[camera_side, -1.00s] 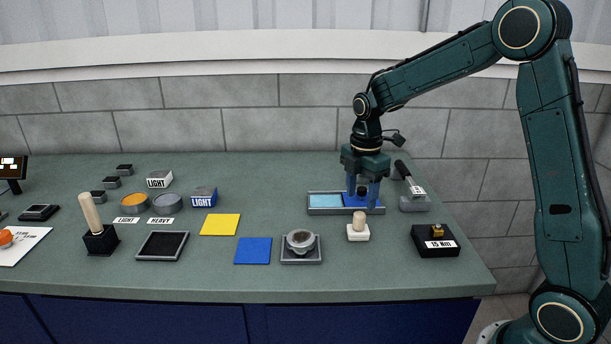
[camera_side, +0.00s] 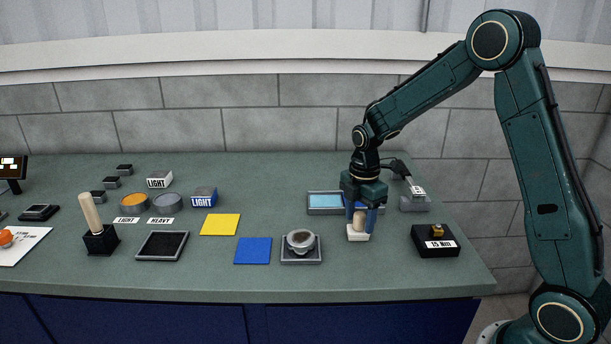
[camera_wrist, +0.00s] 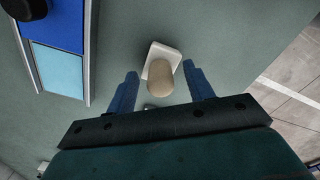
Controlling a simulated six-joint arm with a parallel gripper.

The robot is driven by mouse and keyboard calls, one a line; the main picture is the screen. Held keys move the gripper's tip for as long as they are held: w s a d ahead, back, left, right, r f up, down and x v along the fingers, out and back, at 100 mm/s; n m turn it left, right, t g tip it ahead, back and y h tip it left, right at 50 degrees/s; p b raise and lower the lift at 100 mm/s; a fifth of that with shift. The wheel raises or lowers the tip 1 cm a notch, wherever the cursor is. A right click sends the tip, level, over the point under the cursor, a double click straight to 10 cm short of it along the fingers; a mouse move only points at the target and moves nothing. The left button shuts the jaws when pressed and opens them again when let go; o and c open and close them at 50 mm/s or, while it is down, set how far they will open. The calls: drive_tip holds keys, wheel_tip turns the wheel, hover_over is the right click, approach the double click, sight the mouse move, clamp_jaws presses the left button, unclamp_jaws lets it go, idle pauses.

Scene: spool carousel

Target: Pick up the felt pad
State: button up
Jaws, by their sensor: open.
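The felt pad (camera_side: 357,238) is a white square block with a tan rounded knob standing up from it, upright on the green bench. It also shows in the wrist view (camera_wrist: 157,52), with its knob (camera_wrist: 160,80) pointing toward the camera. My gripper (camera_side: 362,215) is open, pointing down, with its blue fingers around the upper part of the knob in the side view. In the wrist view the fingers of my gripper (camera_wrist: 162,82) stand either side of the knob, with a gap on each side. Nothing is held.
A grey tray (camera_side: 322,212) with light blue and dark blue compartments lies just behind. A small dish on a square base (camera_side: 301,256) is to the left, and a black box labelled 15 MIN (camera_side: 435,245) to the right. Bench in front is clear.

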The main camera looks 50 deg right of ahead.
sight(360, 213)
drive_tip(key=shift+f, duration=0.1)
idle(0.4)
drive_tip(key=c, duration=1.1)
wheel_tip(360, 213, up, 20)
drive_tip(key=shift+r, duration=0.1)
idle(0.4)
